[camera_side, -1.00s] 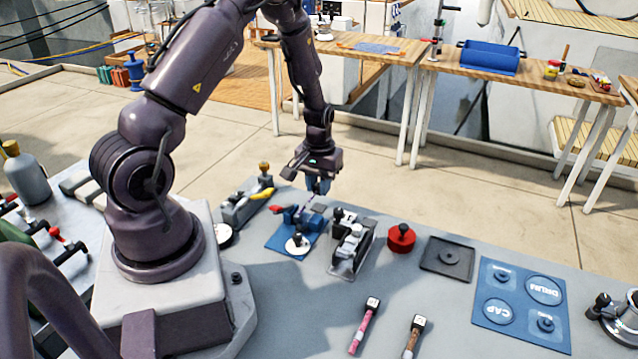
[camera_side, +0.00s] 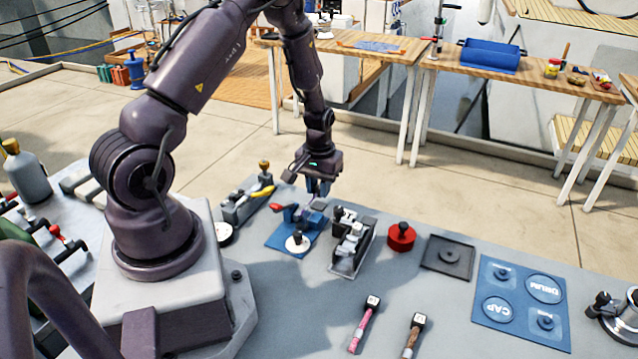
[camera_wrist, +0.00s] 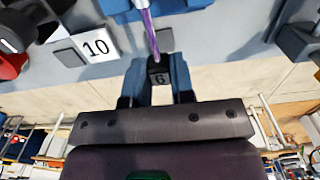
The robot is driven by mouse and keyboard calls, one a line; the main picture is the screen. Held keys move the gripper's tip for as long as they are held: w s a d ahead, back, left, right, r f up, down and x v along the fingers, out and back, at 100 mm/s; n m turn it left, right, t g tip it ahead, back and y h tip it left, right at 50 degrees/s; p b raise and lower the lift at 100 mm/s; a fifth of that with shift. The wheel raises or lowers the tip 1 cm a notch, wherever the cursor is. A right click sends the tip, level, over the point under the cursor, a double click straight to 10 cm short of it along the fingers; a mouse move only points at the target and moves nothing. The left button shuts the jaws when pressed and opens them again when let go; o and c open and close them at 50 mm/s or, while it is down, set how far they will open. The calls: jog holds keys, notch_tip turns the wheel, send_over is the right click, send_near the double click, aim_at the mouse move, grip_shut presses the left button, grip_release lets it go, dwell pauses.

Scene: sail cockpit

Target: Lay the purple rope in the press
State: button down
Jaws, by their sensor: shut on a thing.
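The purple rope (camera_wrist: 148,28) runs from my gripper up to the top edge of the wrist view. Its black end tag marked 6 (camera_wrist: 158,72) is between the two blue fingers of my gripper (camera_wrist: 158,85), which is shut on it. The rope's far part passes over a blue part (camera_wrist: 178,5), and its other end is out of frame. In the side view, my gripper (camera_side: 318,188) is just behind a blue press with a red handle (camera_side: 290,212) on a blue base. I cannot tell whether the rope rests in the press or hangs above it.
A plate marked 10 (camera_wrist: 97,44) lies left of the rope. A grey clamp device (camera_side: 350,240) stands right of the press, then a red knob (camera_side: 401,237) and a black tray (camera_side: 447,257).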

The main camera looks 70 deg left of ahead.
jog(key=shift+f, duration=1.6)
jog(key=shift+c, duration=2.4)
grip_release()
jog(key=shift+r, duration=0.15)
jog(key=shift+r, duration=3.5)
